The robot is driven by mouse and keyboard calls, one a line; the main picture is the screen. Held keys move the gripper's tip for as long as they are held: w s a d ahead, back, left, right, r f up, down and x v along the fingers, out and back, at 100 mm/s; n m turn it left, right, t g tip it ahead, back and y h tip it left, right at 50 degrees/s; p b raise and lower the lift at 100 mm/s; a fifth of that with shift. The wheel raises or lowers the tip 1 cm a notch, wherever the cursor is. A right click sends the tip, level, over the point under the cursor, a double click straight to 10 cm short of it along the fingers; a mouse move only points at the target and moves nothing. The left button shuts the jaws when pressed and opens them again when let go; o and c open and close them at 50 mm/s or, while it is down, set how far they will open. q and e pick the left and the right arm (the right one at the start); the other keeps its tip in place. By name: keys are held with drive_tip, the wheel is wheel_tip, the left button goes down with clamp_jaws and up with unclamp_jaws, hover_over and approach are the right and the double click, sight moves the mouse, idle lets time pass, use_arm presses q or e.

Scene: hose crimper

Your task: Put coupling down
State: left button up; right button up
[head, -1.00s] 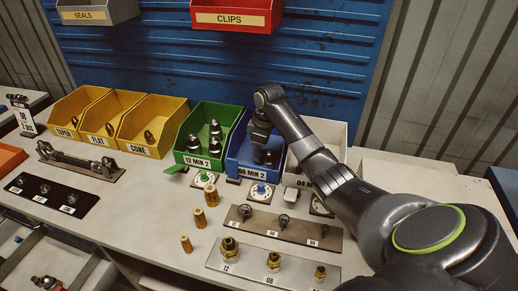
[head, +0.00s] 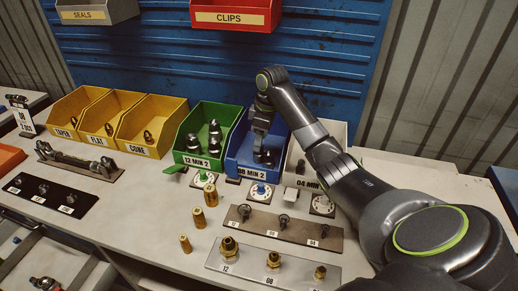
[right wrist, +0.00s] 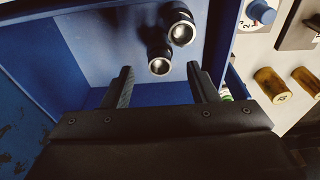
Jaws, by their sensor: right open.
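The blue bin (head: 236,166) labelled 08 MIN 2 stands at the back of the bench. Dark couplings (head: 267,157) are in it, partly hidden by my gripper in the head view. The right wrist view shows two couplings, one (right wrist: 180,28) near the top and one (right wrist: 159,61) lower, close beyond the fingertips. My right gripper (head: 260,142) points down into the blue bin. In the right wrist view its fingers (right wrist: 159,72) are apart, with nothing held between them. My left gripper is not in view.
A green bin (head: 190,159) with several couplings stands left of the blue bin, and a white bin (head: 335,137) stands right. Several brass ferrules (head: 211,193) stand in front. Yellow bins (head: 155,120) are at the left. A red CLIPS bin (head: 235,17) hangs above.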

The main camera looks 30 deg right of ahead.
wheel_tip(320, 180, up, 2)
drive_tip(key=shift+s+d+r, duration=0.1)
drive_tip(key=shift+d+r, duration=0.05)
drive_tip(key=shift+r, duration=0.1)
wheel_tip(320, 180, up, 3)
drive_tip(key=p, duration=0.2)
drive_tip(key=shift+s+f+p, duration=0.15)
drive_tip(key=shift+f+p, duration=0.05)
drive_tip(key=shift+p, duration=0.15)
drive_tip(key=shift+s+d+r+p, duration=0.15)
drive_tip(key=shift+d+r+p, duration=0.05)
drive_tip(key=shift+r+p, duration=0.8)
drive_tip(key=shift+f, duration=0.15)
